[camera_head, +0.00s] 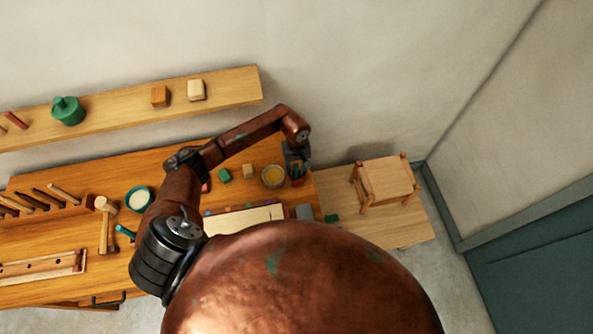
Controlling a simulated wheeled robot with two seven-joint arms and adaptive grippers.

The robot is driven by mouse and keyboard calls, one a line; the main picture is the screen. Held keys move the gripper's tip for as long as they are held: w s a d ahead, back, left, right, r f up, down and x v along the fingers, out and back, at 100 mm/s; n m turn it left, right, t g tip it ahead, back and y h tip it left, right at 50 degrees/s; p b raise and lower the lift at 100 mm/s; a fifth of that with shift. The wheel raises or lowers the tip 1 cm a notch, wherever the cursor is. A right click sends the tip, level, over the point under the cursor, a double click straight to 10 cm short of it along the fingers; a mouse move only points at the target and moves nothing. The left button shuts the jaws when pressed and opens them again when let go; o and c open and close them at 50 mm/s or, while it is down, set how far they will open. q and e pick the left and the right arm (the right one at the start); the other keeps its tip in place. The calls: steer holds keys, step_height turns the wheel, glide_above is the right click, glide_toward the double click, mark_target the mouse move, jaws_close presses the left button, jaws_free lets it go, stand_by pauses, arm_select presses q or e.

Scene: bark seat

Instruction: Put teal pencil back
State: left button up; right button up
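My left arm reaches across the workbench, and its dark gripper (297,163) points down at the bench's right end. It is directly above or at a small dark cup (298,181) with thin coloured sticks, apparently pencils. The picture is too small to tell whether a teal pencil is among them or between the fingers, or whether the fingers are open. A short teal stick-like thing (125,231) lies on the bench at the left, partly hidden by my arm; I cannot tell what it is. My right gripper is not in view.
A round container with yellow contents (273,176), a wooden block (248,171) and a green block (224,175) stand left of the cup. A mallet (106,222) lies further left. A small wooden stool (385,181) stands right of the bench. A shelf (225,88) runs behind.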

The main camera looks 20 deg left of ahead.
arm_select(q)
steer(key=shift+o, duration=0.3)
steer(key=shift+w+a+r, duration=0.1)
steer(key=shift+w+r, duration=0.05)
steer(key=shift+r, duration=2.85)
steer(key=shift+w+a+r, duration=0.1)
steer(key=shift+r, duration=2.9)
steer(key=shift+d, duration=0.1)
